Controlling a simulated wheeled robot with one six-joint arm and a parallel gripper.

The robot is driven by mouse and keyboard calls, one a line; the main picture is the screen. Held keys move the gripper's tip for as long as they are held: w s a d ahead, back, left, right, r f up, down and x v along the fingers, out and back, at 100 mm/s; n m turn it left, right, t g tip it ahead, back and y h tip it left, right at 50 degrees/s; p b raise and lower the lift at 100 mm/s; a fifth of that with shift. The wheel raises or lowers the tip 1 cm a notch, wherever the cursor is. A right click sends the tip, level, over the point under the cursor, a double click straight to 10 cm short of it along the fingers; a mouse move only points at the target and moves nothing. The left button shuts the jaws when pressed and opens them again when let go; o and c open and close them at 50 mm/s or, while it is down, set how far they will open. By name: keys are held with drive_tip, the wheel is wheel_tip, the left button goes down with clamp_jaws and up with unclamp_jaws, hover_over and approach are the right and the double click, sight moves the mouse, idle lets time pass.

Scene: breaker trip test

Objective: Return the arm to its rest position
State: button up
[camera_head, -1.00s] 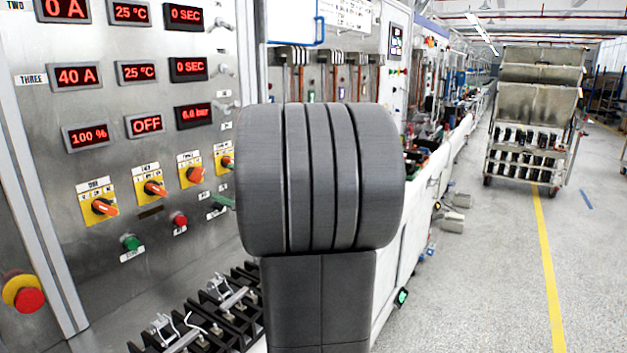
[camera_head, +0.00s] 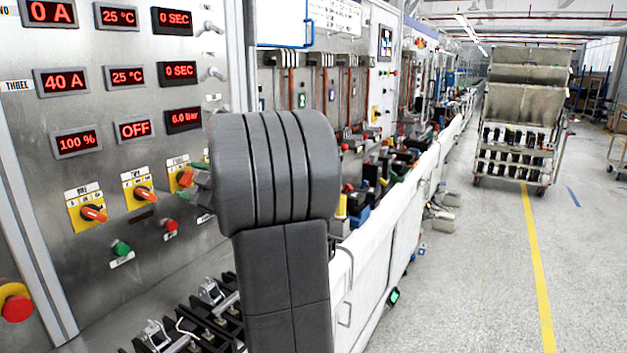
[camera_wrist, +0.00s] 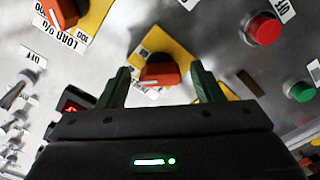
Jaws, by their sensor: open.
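My gripper (camera_wrist: 160,72) is open in the wrist view, its two green fingers spread and pointing at the control panel. An orange rotary knob (camera_wrist: 160,76) on a yellow plate shows between the fingers. I cannot tell how far it is from them. In the head view my dark grey arm covers the middle of the picture. My gripper (camera_head: 192,188) shows only partly beside it, close to the panel near the rightmost visible orange knob (camera_head: 182,178). Nothing is seen held.
The steel control panel (camera_head: 100,185) has red displays, green and red buttons, and a red emergency stop (camera_head: 17,308) at lower left. A black fixture (camera_head: 205,325) with metal clamps stands below. A white-sided workbench (camera_head: 385,255) runs along the right.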

drive_tip(key=shift+d, duration=0.1)
drive_tip(key=v, duration=1.3)
drive_tip(key=x, duration=1.3)
drive_tip(key=shift+a+r, duration=0.15)
drive_tip(key=shift+a, duration=0.1)
drive_tip(key=m+p, duration=0.2)
drive_tip(key=p, duration=0.1)
drive_tip(key=shift+d+r+m, duration=0.15)
drive_tip(key=shift+d+m, duration=0.05)
drive_tip(key=shift+m, duration=0.2)
drive_tip(key=shift+m+p, duration=0.8)
drive_tip(key=shift+p, duration=0.25)
drive_tip(key=m+p, duration=0.4)
drive_tip(key=p, duration=0.1)
drive_tip(key=b+v, duration=0.2)
drive_tip(key=v, duration=1.1)
drive_tip(key=shift+s+f+b, duration=0.15)
drive_tip(key=shift+f+b, duration=0.15)
drive_tip(key=shift+d+m, duration=0.1)
drive_tip(key=shift+m, duration=0.2)
